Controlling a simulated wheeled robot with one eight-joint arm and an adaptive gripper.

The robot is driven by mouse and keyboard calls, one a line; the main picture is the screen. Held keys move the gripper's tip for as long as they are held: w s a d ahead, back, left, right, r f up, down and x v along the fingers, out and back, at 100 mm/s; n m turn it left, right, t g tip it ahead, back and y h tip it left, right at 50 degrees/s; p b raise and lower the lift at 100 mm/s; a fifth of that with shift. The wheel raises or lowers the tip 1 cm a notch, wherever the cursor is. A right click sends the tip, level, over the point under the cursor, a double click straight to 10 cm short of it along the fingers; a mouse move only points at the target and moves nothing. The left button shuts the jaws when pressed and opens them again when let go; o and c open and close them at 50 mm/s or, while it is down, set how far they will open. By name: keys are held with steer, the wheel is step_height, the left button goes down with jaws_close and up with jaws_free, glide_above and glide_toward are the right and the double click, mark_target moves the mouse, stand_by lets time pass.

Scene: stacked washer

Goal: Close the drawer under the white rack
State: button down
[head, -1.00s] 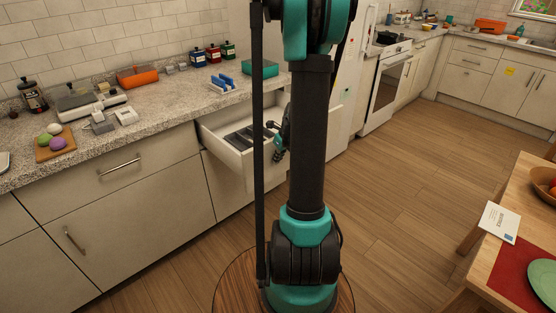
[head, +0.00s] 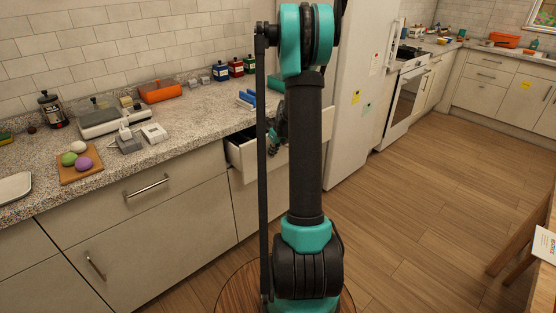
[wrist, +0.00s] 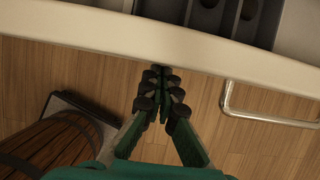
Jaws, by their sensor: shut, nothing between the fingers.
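The drawer (head: 236,157) under the counter stands partly open, with a pale front and a dark interior. In the wrist view its front's top edge (wrist: 90,32) crosses the picture, with a dark divided tray (wrist: 215,12) inside and a bar handle (wrist: 265,117) on its outer face. My gripper (wrist: 162,73) is shut and empty, its fingertips at the outer side of the front, left of the handle; I cannot tell whether they touch it. In the head view my gripper (head: 277,137) is partly hidden by my arm. A small rack with blue items (head: 246,97) stands on the counter above.
A closed drawer with a handle (head: 147,187) is to the left. A fridge (head: 352,95) stands to the right. A table (head: 545,255) is at the right edge. In the wrist view, wooden floor lies below the drawer. The floor right of my arm is clear.

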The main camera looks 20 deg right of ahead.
steer(key=w+a, duration=0.1)
steer(key=w, duration=0.2)
steer(key=w+a, duration=0.1)
steer(key=w, duration=0.1)
steer(key=w+a, duration=0.1)
steer(key=w, duration=0.2)
steer(key=shift+w+a, duration=0.15)
steer(key=shift+w, duration=0.2)
steer(key=shift+s, duration=0.1)
steer(key=shift+s+d, duration=0.25)
steer(key=shift+s, duration=0.05)
steer(key=s, duration=0.2)
steer(key=s+d+r, duration=0.1)
steer(key=shift+s, duration=0.25)
steer(key=v, duration=0.8)
steer(key=t+y, duration=0.1)
steer(key=t, duration=0.3)
glide_toward(250, 158)
step_height(250, 158, down, 2)
steer(key=w, duration=0.3)
steer(key=x, duration=0.9)
steer(key=shift+w+d+f, duration=0.15)
steer(key=shift+d+f, duration=0.05)
steer(key=w, duration=0.1)
steer(key=w+a, duration=0.1)
steer(key=w, duration=0.1)
steer(key=shift+f, duration=0.1)
steer(key=shift+w+a, duration=0.2)
steer(key=shift+w, duration=0.2)
